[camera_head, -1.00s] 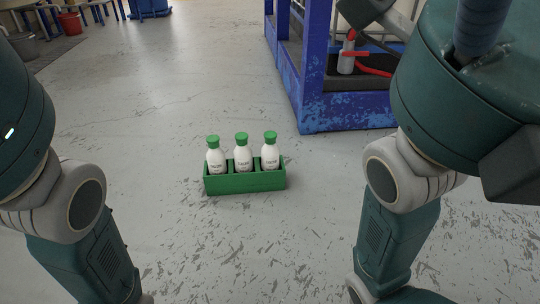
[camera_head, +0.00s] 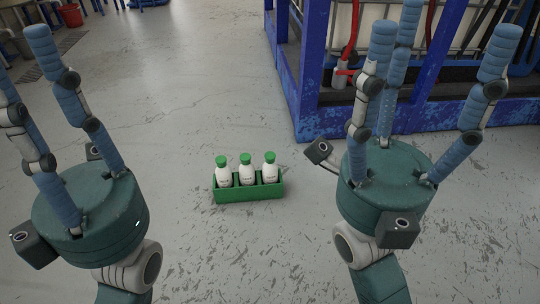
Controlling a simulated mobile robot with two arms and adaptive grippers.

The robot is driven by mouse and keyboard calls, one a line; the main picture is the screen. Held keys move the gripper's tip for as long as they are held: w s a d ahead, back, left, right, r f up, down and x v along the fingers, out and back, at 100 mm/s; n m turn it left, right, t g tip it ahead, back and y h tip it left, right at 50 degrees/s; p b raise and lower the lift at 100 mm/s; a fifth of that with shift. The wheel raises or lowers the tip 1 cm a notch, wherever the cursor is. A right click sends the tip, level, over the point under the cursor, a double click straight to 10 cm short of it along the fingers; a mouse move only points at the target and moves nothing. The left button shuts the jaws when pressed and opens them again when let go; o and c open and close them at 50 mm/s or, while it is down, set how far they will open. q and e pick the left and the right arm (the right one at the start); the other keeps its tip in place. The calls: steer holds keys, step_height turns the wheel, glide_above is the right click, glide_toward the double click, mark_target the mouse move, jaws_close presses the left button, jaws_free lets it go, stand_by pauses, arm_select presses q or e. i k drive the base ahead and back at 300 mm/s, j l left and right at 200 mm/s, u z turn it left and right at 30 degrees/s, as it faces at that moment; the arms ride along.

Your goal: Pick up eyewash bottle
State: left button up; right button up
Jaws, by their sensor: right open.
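Three white eyewash bottles with green caps stand upright in a row, the left one (camera_head: 223,176), the middle one (camera_head: 246,174) and the right one (camera_head: 270,172). They sit in a green holder (camera_head: 249,194) on the floor, which hides their lower parts. My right gripper (camera_head: 440,42) is to the right of the holder, open and empty, with its fingers pointing up in the picture. My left gripper (camera_head: 20,62) is to the left of the holder, also with spread fingers pointing up, open and empty. Part of it is cut off by the picture edge. Neither gripper touches a bottle.
A blue metal frame (camera_head: 308,95) stands behind and to the right, with a red hose (camera_head: 354,35) and a white tank behind my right fingers. A red bucket (camera_head: 71,15) stands at the far upper left. The grey floor (camera_head: 190,100) around the holder is clear.

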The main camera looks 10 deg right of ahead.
mark_target(269, 168)
steer(key=i+l+u, duration=0.1)
steer(key=u, duration=0.4)
steer(key=l+u, duration=0.15)
steer(key=u, duration=0.35)
steer(key=i+l+u, duration=0.25)
steer(key=l, duration=0.3)
steer(key=l+u, duration=0.25)
steer(key=l, duration=0.35)
steer(key=l+u, duration=0.2)
steer(key=l, duration=0.8)
steer(key=i+l, duration=0.1)
steer(key=l, duration=0.35)
